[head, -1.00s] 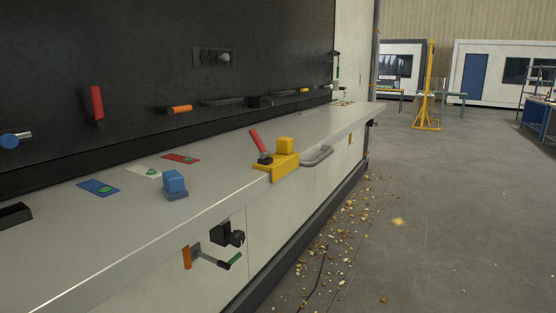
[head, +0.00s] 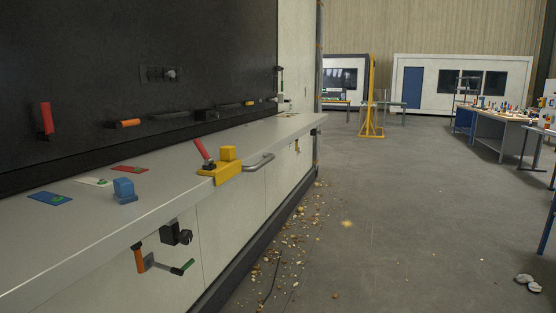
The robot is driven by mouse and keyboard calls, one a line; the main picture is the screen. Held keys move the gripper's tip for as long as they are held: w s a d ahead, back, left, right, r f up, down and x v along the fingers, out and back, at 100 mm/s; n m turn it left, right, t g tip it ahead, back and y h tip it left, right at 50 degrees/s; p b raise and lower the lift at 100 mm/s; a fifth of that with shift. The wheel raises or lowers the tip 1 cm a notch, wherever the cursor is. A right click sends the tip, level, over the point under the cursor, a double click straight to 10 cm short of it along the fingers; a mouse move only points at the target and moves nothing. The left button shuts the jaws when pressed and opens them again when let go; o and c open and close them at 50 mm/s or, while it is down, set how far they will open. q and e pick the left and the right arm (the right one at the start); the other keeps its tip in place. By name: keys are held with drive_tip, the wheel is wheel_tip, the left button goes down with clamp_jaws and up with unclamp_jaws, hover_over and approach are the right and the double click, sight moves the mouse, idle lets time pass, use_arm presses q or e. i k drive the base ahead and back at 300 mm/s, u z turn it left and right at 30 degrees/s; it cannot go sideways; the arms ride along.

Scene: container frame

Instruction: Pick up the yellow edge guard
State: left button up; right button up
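A yellow edge guard (head: 222,175) sits on the front edge of the long grey counter (head: 176,189), left of the picture's middle. It has a flat yellow plate, a yellow block on top and a red handle leaning to the left. A grey bar handle (head: 259,162) sticks out from the counter right beside it. Neither of my grippers shows in the head view.
A blue block (head: 124,190) stands on the counter, with blue, white and red cards (head: 129,169) behind it. A black clamp and levers (head: 176,233) stick out of the front face. Debris (head: 290,243) litters the floor along the counter. The open floor to the right is mostly clear.

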sight(228, 166)
drive_tip(key=z, duration=0.5)
drive_tip(key=i, duration=1.2)
drive_tip(key=u, duration=0.75)
drive_tip(key=i, duration=0.95)
drive_tip(key=u, duration=0.95)
